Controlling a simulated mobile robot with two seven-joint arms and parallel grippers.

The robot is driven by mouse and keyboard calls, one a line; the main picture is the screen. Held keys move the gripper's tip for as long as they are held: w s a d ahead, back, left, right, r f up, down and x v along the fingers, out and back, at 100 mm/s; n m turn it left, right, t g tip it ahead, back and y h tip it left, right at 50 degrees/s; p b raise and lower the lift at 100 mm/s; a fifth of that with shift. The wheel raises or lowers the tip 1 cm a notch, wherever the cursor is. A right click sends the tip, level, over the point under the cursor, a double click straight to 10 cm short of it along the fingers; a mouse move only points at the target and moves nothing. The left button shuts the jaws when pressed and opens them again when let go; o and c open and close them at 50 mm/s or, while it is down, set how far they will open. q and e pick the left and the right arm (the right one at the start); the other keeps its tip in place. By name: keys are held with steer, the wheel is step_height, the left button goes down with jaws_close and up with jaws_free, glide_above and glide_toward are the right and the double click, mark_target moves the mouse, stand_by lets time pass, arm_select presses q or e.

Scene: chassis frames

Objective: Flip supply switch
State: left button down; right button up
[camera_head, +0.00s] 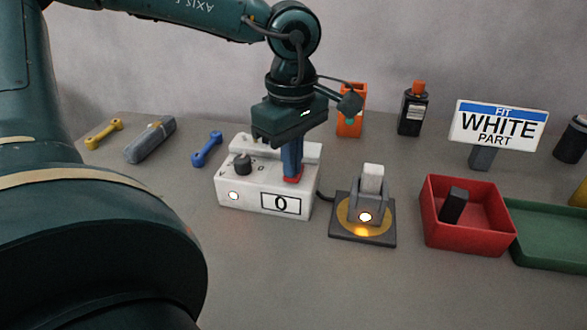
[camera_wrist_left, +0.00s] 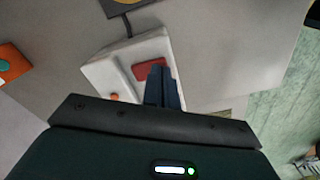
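The white supply box (camera_head: 240,205) stands on the table, with a black knob (camera_head: 242,162), a display reading 0 (camera_head: 281,204) and a lit lamp (camera_head: 234,196) on it. Its red switch (camera_head: 293,179) is on the right part of the top; it also shows in the left wrist view (camera_wrist_left: 150,68). My left gripper (camera_head: 292,176) points down at the switch, its blue fingers together with nothing between them. The fingertips are at the switch and partly cover it; I cannot tell if they touch it. In the left wrist view the fingers (camera_wrist_left: 162,75) reach to the switch's edge. My right gripper is not in view.
Right of the box is a dark fixture (camera_head: 340,228) with a white block (camera_head: 372,178) and a glowing amber light. A red bin (camera_head: 462,236) holds a black part; a green tray (camera_head: 550,238) adjoins it. Tools lie at left, and a sign reading FIT WHITE PART (camera_head: 498,125) stands behind.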

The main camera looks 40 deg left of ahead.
arm_select(q)
steer(key=shift+f, duration=0.3)
steer(key=shift+r, duration=0.15)
steer(key=shift+r+p, duration=2.3)
steer(key=shift+r, duration=1.15)
steer(key=shift+f, duration=0.1)
